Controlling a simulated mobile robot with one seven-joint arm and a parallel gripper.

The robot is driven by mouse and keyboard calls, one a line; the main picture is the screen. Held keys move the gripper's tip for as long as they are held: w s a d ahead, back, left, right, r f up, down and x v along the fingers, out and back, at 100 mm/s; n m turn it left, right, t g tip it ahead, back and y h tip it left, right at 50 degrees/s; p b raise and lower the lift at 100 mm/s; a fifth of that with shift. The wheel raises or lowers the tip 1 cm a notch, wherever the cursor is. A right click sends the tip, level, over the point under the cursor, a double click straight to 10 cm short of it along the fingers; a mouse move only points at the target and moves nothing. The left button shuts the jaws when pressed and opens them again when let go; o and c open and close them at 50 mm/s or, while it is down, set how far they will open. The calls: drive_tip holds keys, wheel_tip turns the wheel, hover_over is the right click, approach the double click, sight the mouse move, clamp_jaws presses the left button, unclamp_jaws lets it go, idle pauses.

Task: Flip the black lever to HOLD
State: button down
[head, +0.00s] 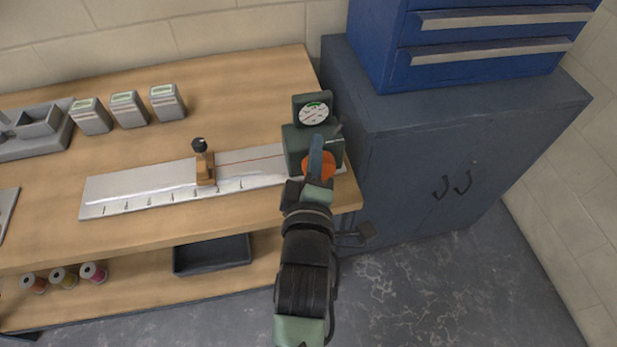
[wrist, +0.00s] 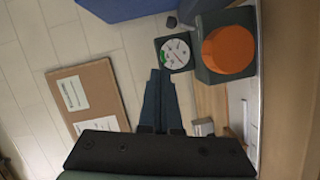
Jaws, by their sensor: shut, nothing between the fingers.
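A dark green device (head: 297,150) stands at the right end of the bench rail, with a round dial (head: 313,113) above and an orange disc (head: 327,168) on its front. In the wrist view the dial (wrist: 175,54) and orange disc (wrist: 228,50) show clearly. A small dark knob (wrist: 172,22) beside the dial, on a thin stem, may be the black lever's end; its setting and any HOLD marking cannot be read. My gripper (head: 317,142) is shut and empty in front of the device, hiding part of it. In the wrist view its fingertips (wrist: 160,72) appear just below the dial; contact cannot be told.
A metal rail (head: 140,188) with a black-knobbed wooden slider (head: 203,165) runs left along the bench. Several grey containers (head: 128,109) stand behind it. A grey cabinet (head: 430,150) adjoins the bench's right end, with a blue drawer unit (head: 400,75) on top.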

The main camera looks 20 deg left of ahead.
drive_tip(key=shift+d+b+v, duration=0.15)
drive_tip(key=shift+v, duration=1.15)
drive_tip(key=shift+d+b+v, duration=0.15)
drive_tip(key=shift+v, duration=1.15)
drive_tip(key=w+d+r+m+t+h, duration=0.1)
drive_tip(key=w+r+m+t, duration=0.15)
drive_tip(key=r, duration=0.55)
drive_tip(key=w+d+r+m+t+p, duration=0.1)
drive_tip(key=d+r+m, duration=0.15)
drive_tip(key=r, duration=0.45)
drive_tip(key=w+r+m+t+h, duration=0.1)
drive_tip(key=r+m+t, duration=0.15)
drive_tip(key=r, duration=0.55)
drive_tip(key=s+d+r+m+t+h, duration=0.1)
drive_tip(key=s+d+r+m, duration=0.1)
drive_tip(key=r, duration=0.6)
drive_tip(key=s+d+r+m+t+h, duration=0.1)
drive_tip(key=s+d+r+m+t, duration=0.1)
drive_tip(key=r+m, duration=0.3)
drive_tip(key=s+d+r+m+t+h+p, duration=0.1)
drive_tip(key=s+d+r+m+t, duration=0.1)
drive_tip(key=r, duration=0.8)
drive_tip(key=shift+s+d+r+m, duration=0.4)
drive_tip(key=shift+s+d+m, duration=0.2)
drive_tip(key=shift+s+m, duration=0.2)
